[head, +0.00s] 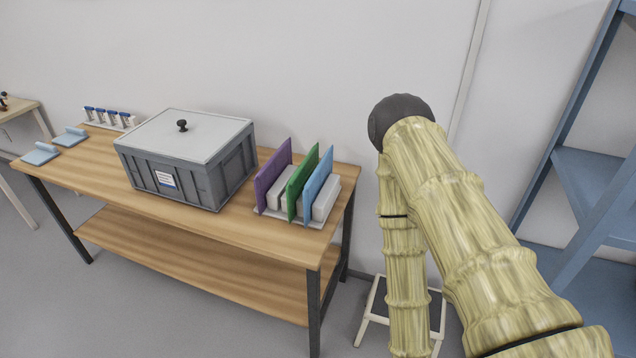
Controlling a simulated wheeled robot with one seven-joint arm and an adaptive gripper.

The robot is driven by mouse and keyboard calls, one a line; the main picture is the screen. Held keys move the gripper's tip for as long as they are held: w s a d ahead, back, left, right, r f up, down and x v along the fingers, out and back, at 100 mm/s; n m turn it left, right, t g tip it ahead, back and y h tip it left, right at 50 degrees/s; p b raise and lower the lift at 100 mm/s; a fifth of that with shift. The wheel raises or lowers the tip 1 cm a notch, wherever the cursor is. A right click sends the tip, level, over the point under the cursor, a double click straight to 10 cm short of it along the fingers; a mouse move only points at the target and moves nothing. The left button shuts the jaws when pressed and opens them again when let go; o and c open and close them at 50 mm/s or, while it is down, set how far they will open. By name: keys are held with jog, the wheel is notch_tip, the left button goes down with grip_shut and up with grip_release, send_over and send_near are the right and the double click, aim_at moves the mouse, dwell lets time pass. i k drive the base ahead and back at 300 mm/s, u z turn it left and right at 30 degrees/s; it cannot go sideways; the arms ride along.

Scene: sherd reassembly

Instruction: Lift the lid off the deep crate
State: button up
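The deep crate (192,182) is dark grey with a white label on its front. It stands on the wooden table (120,186), left of the picture's middle. Its lid (163,131) is flat and light grey, with a small black knob (183,125) on top. The lid lies over the crate's top. My arm, with a pale yellow-green covering, is folded at the right, well apart from the crate. My gripper is not visible.
A rack with purple, green and blue panels (306,187) stands right of the crate. Several blue-capped tubes (108,117) and two light blue pieces (40,154) are at the left. Blue shelving (585,190) stands at the far right. The table's lower shelf (190,258) looks bare.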

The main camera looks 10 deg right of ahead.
aim_at(197, 136)
jog(key=u, duration=0.55)
jog(key=k, duration=1.3)
jog(key=u, duration=1.1)
jog(key=i, duration=1.1)
jog(key=u, duration=0.4)
jog(key=i, duration=1.55)
jog(key=z, duration=1.1)
jog(key=i, duration=0.9)
jog(key=z, duration=0.95)
